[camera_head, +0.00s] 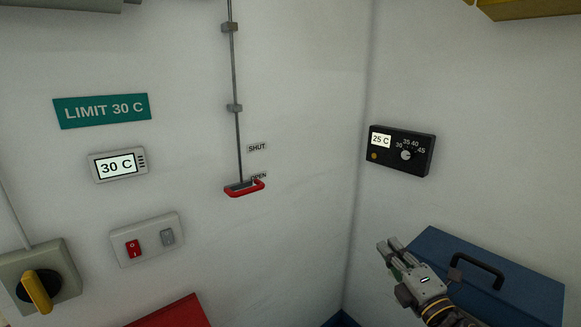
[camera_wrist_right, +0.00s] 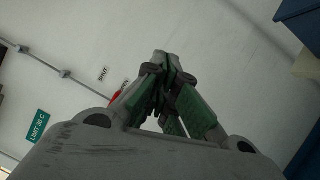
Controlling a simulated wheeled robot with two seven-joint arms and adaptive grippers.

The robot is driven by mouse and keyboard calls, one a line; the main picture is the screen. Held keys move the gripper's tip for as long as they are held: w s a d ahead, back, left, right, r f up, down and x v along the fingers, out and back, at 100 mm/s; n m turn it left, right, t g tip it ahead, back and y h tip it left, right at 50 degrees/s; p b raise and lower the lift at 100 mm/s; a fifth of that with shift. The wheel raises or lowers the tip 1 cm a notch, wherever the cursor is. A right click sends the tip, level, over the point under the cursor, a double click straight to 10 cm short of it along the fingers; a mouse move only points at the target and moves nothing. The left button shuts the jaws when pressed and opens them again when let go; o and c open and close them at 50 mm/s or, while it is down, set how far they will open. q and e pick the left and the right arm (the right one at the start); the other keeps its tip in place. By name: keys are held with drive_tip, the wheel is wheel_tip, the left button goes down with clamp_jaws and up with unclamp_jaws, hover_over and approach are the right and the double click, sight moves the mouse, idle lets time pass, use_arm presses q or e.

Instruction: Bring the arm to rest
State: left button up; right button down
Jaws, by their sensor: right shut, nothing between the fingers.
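My right gripper (camera_head: 388,247) is at the lower right of the head view, in front of a blue case. Its fingers are shut with nothing between them and point up and to the left. In the right wrist view the gripper (camera_wrist_right: 163,58) has its fingertips together against the white wall. It appears apart from the wall fittings. My left gripper is not in view.
A blue case (camera_head: 530,288) stands behind my right gripper. A black thermostat (camera_head: 401,151) reads 25 C. A red pull handle (camera_head: 245,188) hangs by the OPEN label. A switch plate (camera_head: 147,239), yellow rotary knob (camera_head: 37,291) and red object (camera_head: 175,313) are left.

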drive_tip(key=s+d+f+m+g+h, duration=0.3)
drive_tip(key=f+m+h, duration=0.1)
drive_tip(key=f+m, duration=0.4)
drive_tip(key=s+d+f+m+g+h, duration=0.2)
drive_tip(key=s+f+m+g+h, duration=0.15)
drive_tip(key=f+m, duration=0.45)
drive_tip(key=s+a+f+m+g+y, duration=0.1)
drive_tip(key=s+a+f+m+g, duration=0.2)
drive_tip(key=s+f+g, duration=0.35)
drive_tip(key=s+a+f+m+g+y, duration=0.2)
drive_tip(key=s+a+f+g, duration=0.15)
drive_tip(key=s+f, duration=0.5)
wheel_tip(320, 180, down, 32)
drive_tip(key=s+d, duration=0.2)
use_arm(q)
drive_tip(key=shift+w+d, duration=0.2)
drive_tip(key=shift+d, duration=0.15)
use_arm(e)
drive_tip(key=s+d+f, duration=0.3)
drive_tip(key=s+f, duration=0.7)
drive_tip(key=s+d+f+g, duration=0.1)
drive_tip(key=s+d+f, duration=0.2)
drive_tip(key=s+f, duration=0.7)
drive_tip(key=shift+s+d+h, duration=0.3)
drive_tip(key=shift+s+h, duration=0.05)
drive_tip(key=shift+s, duration=0.15)
